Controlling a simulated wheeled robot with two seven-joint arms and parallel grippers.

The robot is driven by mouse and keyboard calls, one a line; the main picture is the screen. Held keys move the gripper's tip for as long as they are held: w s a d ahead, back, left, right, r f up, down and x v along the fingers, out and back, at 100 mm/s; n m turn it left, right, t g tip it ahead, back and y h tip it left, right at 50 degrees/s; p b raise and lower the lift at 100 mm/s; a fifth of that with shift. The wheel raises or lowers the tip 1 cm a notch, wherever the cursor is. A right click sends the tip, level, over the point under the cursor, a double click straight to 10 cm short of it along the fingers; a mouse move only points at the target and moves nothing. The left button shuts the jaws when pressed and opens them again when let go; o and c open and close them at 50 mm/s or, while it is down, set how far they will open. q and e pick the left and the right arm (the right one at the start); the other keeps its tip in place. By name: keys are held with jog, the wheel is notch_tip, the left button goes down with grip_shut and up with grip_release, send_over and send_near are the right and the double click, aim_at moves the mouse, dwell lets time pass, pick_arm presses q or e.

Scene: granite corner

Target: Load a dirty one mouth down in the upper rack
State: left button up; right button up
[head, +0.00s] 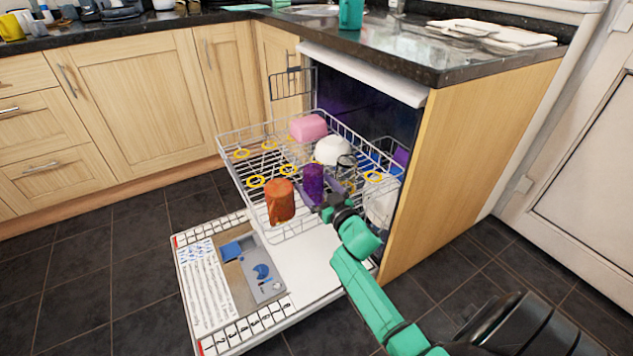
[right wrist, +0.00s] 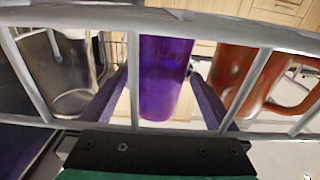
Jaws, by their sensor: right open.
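The upper rack (head: 238,178) is a wire basket pulled out of the dishwasher. A purple cup (head: 313,182) stands near its front, with an orange mug (head: 281,203) to its left and a clear glass (head: 346,168) to its right. My right gripper (head: 322,205) is at the rack's front beside the purple cup. In the right wrist view the purple cup (right wrist: 165,75) shows between the two open fingers (right wrist: 158,82), with rack wires crossing in front. I cannot tell whether the fingers touch it. Which way its mouth faces is unclear. My left gripper is out of view.
A pink container (head: 308,128) and white bowl (head: 332,150) sit farther back in the rack, among yellow rings. The open dishwasher door (head: 215,315) lies below.

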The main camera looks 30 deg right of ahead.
jog(key=shift+s+a+f, duration=0.1)
jog(key=shift+s+f, duration=0.15)
jog(key=shift+f, duration=0.6)
jog(key=s+p, duration=0.1)
jog(key=s, duration=0.2)
jog(key=shift+s+a, duration=0.1)
jog(key=shift+s, duration=0.1)
pick_arm(q)
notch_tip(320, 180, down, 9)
jog(key=p, duration=0.2)
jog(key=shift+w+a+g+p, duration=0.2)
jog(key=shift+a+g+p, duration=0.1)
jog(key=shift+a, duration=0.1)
pick_arm(e)
jog(key=s+r, duration=0.1)
jog(key=s, duration=0.9)
jog(key=shift+s, duration=0.4)
jog(key=shift+r, duration=0.15)
